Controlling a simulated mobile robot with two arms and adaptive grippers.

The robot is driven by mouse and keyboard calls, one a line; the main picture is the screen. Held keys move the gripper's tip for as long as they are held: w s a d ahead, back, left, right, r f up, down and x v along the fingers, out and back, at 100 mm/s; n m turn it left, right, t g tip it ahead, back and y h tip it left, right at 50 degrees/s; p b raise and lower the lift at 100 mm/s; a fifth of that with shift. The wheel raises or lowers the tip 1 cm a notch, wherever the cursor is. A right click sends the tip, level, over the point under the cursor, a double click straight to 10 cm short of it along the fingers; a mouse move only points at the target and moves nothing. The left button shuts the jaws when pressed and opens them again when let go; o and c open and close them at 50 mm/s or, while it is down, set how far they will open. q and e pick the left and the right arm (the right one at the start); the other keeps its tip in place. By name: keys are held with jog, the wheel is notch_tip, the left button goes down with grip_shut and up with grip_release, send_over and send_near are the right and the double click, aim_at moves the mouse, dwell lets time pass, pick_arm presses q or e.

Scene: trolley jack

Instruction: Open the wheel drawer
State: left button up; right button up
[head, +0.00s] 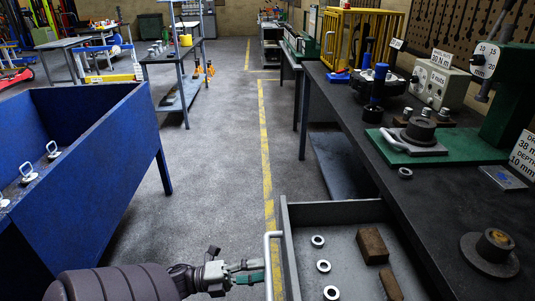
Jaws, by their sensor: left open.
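A grey drawer (336,212) stands pulled out from under the dark workbench at the lower right. No label shows on it, so I cannot tell for sure that it is the wheel drawer. Several metal rings and brown blocks lie inside. Its pale bar handle (268,262) is on the left side, facing the aisle. My left gripper (256,271) is open at the bottom centre, its fingers pointing right, close to the handle. I cannot tell whether they touch it. My right gripper is out of view.
The workbench (440,204) carries a green press and several metal parts along the right. A blue bin (125,145) stands on the left. The grey aisle floor (225,120) with a yellow line is clear between them.

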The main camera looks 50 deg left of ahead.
pick_arm(q)
jog(key=v, duration=0.9)
